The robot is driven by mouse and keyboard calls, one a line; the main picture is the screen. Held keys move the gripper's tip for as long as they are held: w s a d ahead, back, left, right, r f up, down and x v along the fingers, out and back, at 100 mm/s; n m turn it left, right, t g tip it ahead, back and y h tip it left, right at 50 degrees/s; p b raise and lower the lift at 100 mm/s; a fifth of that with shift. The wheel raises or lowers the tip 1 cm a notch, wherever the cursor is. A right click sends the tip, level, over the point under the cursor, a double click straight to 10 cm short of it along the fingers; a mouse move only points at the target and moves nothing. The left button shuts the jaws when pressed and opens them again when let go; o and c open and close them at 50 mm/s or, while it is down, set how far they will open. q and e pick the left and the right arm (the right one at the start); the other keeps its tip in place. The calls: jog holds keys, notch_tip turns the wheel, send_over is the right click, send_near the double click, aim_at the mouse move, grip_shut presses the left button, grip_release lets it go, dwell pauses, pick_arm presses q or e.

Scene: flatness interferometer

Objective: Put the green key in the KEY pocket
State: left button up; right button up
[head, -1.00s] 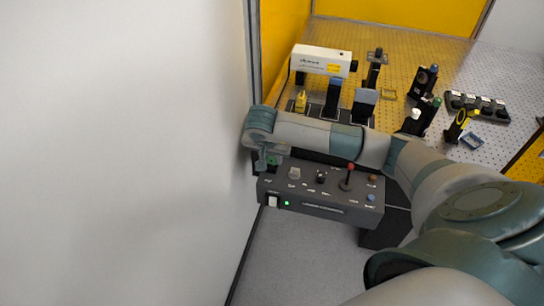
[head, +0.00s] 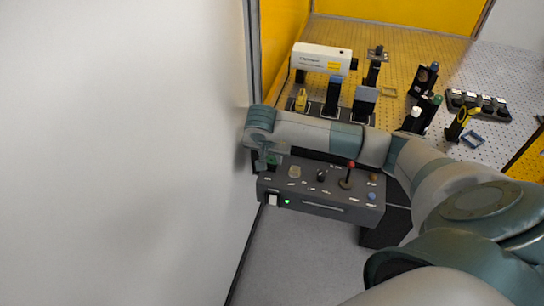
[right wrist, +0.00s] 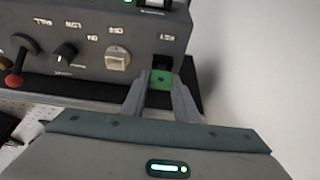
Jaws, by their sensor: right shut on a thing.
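The green key (right wrist: 161,80) sits between the two fingertips of my right gripper (right wrist: 161,92), which is shut on it. In the right wrist view the key is right at a dark square opening (right wrist: 163,63) in the control box (right wrist: 95,38), which looks like the KEY pocket; I cannot tell whether the key has entered it. In the head view my right gripper (head: 268,163) points down at the left end of the control box (head: 325,208), and only a little green shows by the fingers. My left gripper is not in view.
The box carries a cream knob (right wrist: 117,58), a black knob (right wrist: 65,54) and a red-tipped lever (right wrist: 15,72). A pale wall (head: 130,150) stands close on the left. Behind my arm, optics mounts stand on a perforated table (head: 400,60).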

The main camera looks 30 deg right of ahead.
jog(key=shift+f, duration=0.2)
jog(key=o, duration=1.1)
jog(key=shift+r, duration=0.15)
jog(key=shift+r+p, duration=1.3)
jog(key=shift+r, duration=2.05)
